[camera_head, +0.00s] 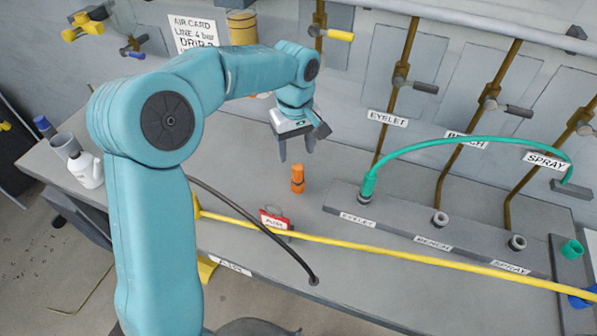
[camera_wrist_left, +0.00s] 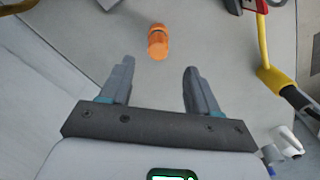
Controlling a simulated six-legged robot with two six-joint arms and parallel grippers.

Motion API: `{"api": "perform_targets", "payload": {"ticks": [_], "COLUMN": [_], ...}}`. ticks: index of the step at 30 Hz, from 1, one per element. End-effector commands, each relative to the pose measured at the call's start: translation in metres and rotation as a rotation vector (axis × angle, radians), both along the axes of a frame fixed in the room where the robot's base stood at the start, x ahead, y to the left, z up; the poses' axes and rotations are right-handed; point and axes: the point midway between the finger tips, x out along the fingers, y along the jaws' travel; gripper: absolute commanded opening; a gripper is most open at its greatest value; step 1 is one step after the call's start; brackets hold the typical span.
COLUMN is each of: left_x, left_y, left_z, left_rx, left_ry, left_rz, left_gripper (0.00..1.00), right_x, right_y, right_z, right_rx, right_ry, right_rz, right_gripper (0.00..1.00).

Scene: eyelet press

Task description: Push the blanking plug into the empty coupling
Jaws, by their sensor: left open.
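The orange plug (camera_head: 297,178) stands upright on the grey bench top, and in the left wrist view it (camera_wrist_left: 158,42) shows just beyond the fingertips. My left gripper (camera_head: 297,152) is open and empty above the plug, fingers pointing down; in the left wrist view its fingers (camera_wrist_left: 159,68) are wide apart. A grey coupling block (camera_head: 400,230) carries three labelled places. The EYELET coupling (camera_head: 366,197) has a green hose (camera_head: 455,139) on it. The BENCH coupling (camera_head: 440,218) and the SPRAY coupling (camera_head: 517,242) show open tops. My right gripper is not in view.
A yellow hose (camera_head: 380,246) crosses the bench in front of the block. A black cable (camera_head: 245,222) and a small red labelled holder (camera_head: 274,219) lie near the plug. A white bottle (camera_head: 87,170) stands left. Brown pipes with valves (camera_head: 400,80) line the back wall.

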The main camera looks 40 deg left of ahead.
Motion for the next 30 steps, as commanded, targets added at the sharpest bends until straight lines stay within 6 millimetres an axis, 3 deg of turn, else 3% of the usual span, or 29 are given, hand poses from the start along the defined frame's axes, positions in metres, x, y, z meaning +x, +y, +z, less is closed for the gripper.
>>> {"api": "perform_targets", "payload": {"ticks": [3, 11, 18, 27, 30], "left_x": [-0.001, 0.001, 0.003, 0.005, 0.005], "left_y": [-0.001, -0.002, -0.003, -0.003, -0.003], "left_z": [-0.021, -0.043, -0.080, -0.087, -0.087], "left_rx": [-0.001, -0.001, -0.001, -0.001, -0.001], "left_ry": [0.003, 0.003, 0.002, -0.001, -0.001], "left_rz": [-0.001, 0.000, 0.000, 0.000, 0.000], "left_gripper": [0.61, 0.61, 0.61, 0.61, 0.29], "right_x": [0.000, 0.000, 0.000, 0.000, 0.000], "right_y": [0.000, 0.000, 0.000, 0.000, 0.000], "right_z": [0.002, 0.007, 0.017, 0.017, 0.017], "right_rx": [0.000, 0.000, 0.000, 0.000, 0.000], "right_ry": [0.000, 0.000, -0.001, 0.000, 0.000], "right_rz": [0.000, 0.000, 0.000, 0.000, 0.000], "right_gripper": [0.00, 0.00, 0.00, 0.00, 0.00]}}
